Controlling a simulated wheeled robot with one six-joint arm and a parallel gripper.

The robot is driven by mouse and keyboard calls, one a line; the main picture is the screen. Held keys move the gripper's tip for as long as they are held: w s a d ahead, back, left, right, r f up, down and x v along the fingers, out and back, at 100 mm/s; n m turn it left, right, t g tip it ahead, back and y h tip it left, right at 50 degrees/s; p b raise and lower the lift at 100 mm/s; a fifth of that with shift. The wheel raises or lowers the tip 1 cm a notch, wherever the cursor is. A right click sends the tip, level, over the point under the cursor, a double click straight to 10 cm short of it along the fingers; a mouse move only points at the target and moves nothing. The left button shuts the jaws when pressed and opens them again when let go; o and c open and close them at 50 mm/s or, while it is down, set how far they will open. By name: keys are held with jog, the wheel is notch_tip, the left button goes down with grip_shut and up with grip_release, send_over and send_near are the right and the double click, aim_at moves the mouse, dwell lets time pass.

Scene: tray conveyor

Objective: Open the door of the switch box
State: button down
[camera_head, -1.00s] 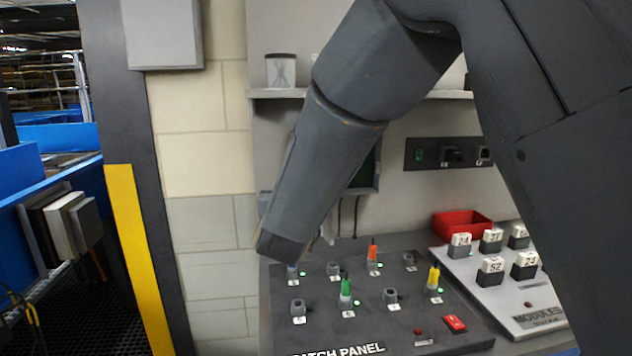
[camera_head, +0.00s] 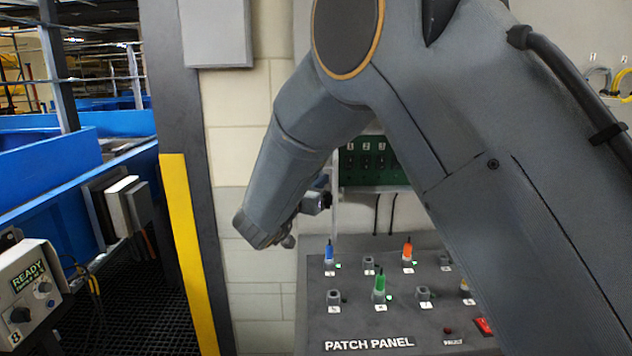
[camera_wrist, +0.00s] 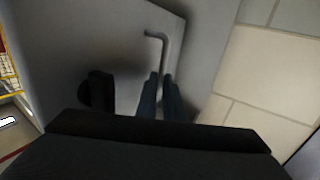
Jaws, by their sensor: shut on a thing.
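The switch box (camera_head: 375,188) is on the wall behind the patch panel in the head view. Its green inside shows a row of numbered switches, partly hidden by my arm. A thin pale upright strip at its left, seemingly the door (camera_head: 335,205), stands out edge-on. In the wrist view the grey door (camera_wrist: 100,35) fills the upper left, with a bent bar handle (camera_wrist: 161,45). My gripper (camera_wrist: 160,90) has its two fingers close together on the lower part of the handle. In the head view the gripper is mostly hidden behind my wrist.
The patch panel (camera_head: 370,343) with coloured plugs lies below the box. A yellow-marked post (camera_head: 185,250) stands left of the tiled wall. A grey box with a READY screen (camera_head: 28,285) is at lower left. Open space lies between the post and the patch panel.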

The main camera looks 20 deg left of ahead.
jog(key=shift+w+d+r, duration=0.1)
jog(key=shift+w+r, duration=0.05)
jog(key=shift+r, duration=0.1)
jog(key=c, duration=1.9)
grip_release()
jog(key=shift+w+d+f, duration=0.1)
jog(key=shift+a+f, duration=0.1)
jog(key=shift+a, duration=0.1)
jog(key=s+a+b, duration=0.1)
jog(key=s+b, duration=0.1)
jog(key=s, duration=0.6)
jog(key=shift+a, duration=0.25)
jog(key=shift+w+d, duration=0.1)
